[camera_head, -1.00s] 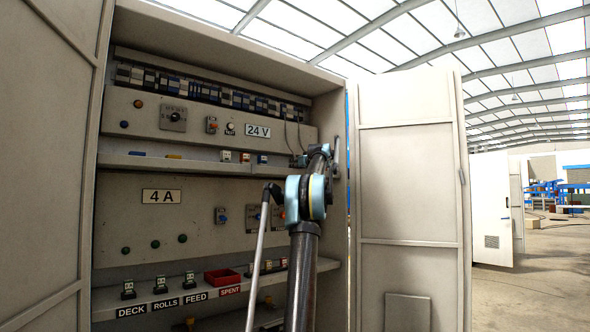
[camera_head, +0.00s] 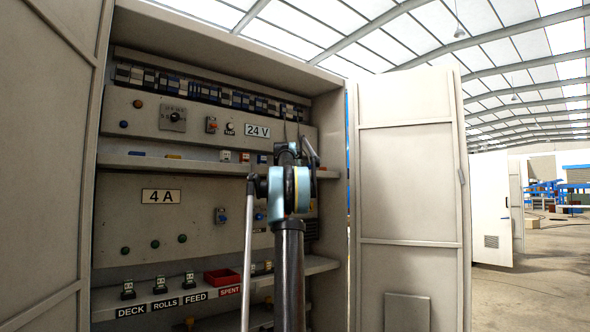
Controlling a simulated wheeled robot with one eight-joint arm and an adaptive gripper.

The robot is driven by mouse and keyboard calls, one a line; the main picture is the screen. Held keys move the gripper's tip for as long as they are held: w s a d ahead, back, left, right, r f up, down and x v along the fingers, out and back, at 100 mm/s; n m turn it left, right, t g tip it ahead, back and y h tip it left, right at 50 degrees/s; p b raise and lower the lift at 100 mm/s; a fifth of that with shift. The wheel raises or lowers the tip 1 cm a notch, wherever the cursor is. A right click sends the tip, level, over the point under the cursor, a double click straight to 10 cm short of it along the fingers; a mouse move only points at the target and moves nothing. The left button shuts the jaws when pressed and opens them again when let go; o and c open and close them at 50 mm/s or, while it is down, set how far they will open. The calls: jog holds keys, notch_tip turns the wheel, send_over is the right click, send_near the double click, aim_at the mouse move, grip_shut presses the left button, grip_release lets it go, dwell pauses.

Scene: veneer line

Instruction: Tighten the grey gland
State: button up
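My arm rises in front of the right part of the open cabinet (camera_head: 318,105). Its blue and black joint (camera_head: 289,190) covers part of the panel. Dark parts of the arm's far end show just above this joint, below and right of the 24 V label (camera_head: 257,131). I cannot make out the fingers of my gripper there, nor whether they hold anything. I cannot pick out a grey gland in this view. It may be hidden behind my arm or too small to tell.
A lower shelf carries small devices labelled DECK, ROLLS, FEED (camera_head: 194,297) and a red tray (camera_head: 222,277) above the SPENT label (camera_head: 230,291). A 4 A panel (camera_head: 162,196) is above. Open doors stand left (camera_head: 45,150) and right (camera_head: 408,190), flanking the arm.

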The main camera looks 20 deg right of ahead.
jog(key=shift+a+h, duration=0.1)
jog(key=shift+h, duration=0.2)
jog(key=o, duration=1.1)
jog(key=shift+v, duration=5.9)
jog(key=shift+w+a+r, duration=0.1)
